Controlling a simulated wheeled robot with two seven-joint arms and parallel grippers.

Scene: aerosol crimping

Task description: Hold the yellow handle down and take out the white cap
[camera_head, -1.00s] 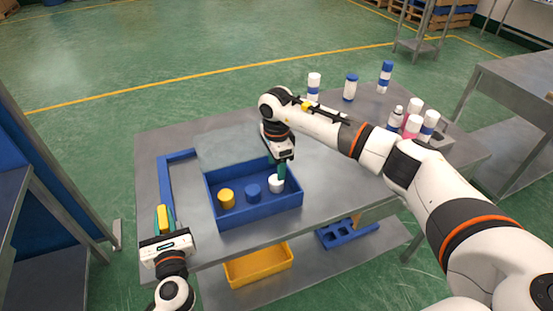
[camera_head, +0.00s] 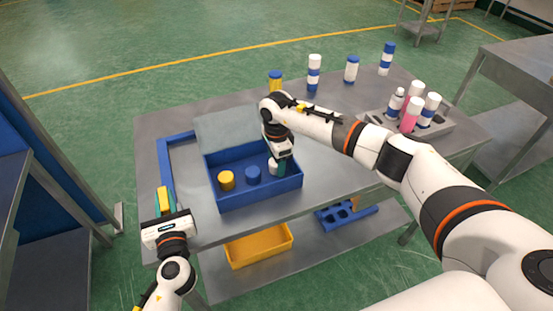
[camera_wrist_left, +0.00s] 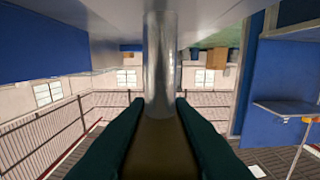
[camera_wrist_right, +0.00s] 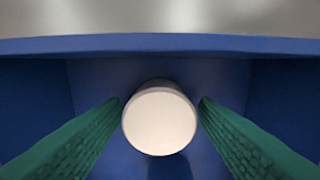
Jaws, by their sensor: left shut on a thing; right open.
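The yellow handle (camera_head: 163,199) is at the table's front left edge, at the end of a blue frame. My left gripper (camera_head: 167,205) is shut on it; the left wrist view shows a metal rod (camera_wrist_left: 160,70) running up from between the fingers. The blue box (camera_head: 262,202) has its clear lid raised at the back. The white cap (camera_head: 273,167) is inside at the right, partly hidden by my right gripper (camera_head: 281,169). In the right wrist view the white cap (camera_wrist_right: 159,118) lies between the open green fingers (camera_wrist_right: 160,115), which reach down on both sides.
A yellow cap (camera_head: 227,180) and a blue cap (camera_head: 252,174) share the box. Bottles, including a pink one (camera_head: 410,122), stand in a grey holder (camera_head: 447,125) at the right. Several capped bottles stand at the table's back. A yellow bin (camera_head: 258,247) is on the lower shelf.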

